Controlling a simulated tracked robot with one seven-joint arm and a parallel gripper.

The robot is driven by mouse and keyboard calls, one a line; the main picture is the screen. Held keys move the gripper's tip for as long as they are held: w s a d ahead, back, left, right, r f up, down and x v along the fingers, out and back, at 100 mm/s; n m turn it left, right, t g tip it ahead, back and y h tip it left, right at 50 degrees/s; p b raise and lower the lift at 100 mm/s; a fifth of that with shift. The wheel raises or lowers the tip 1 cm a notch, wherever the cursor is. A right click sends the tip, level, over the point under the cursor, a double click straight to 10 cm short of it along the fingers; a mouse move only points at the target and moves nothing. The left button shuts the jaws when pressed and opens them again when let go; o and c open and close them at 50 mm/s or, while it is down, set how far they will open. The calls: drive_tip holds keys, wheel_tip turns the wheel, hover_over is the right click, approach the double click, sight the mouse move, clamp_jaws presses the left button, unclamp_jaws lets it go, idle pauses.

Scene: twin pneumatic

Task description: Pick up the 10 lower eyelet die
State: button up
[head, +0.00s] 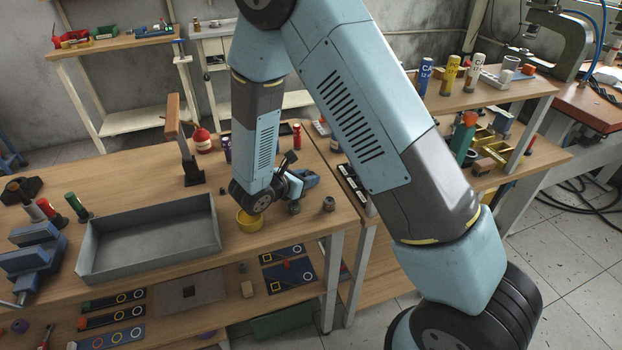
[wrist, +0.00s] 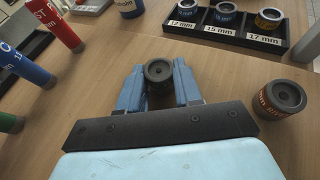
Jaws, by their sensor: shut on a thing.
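In the wrist view my gripper (wrist: 158,88) is shut on a small round dark grey die (wrist: 159,72) with a hole in its top. One blue finger is on each side of it. Its label is hidden, so I cannot read a size. I cannot tell whether it touches the table. A second die (wrist: 281,97), dark with an orange-brown lettered band, stands apart to the right.
A black rack (wrist: 228,32) labelled 12, 15 and 17 mm holds dies. Coloured cylinders, including a red one (wrist: 55,25), stand at left. In the head view, a yellow ring-like part (head: 250,221) and a grey tray (head: 150,238) lie left of my gripper.

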clamp_jaws()
drive_tip(key=shift+r, duration=0.15)
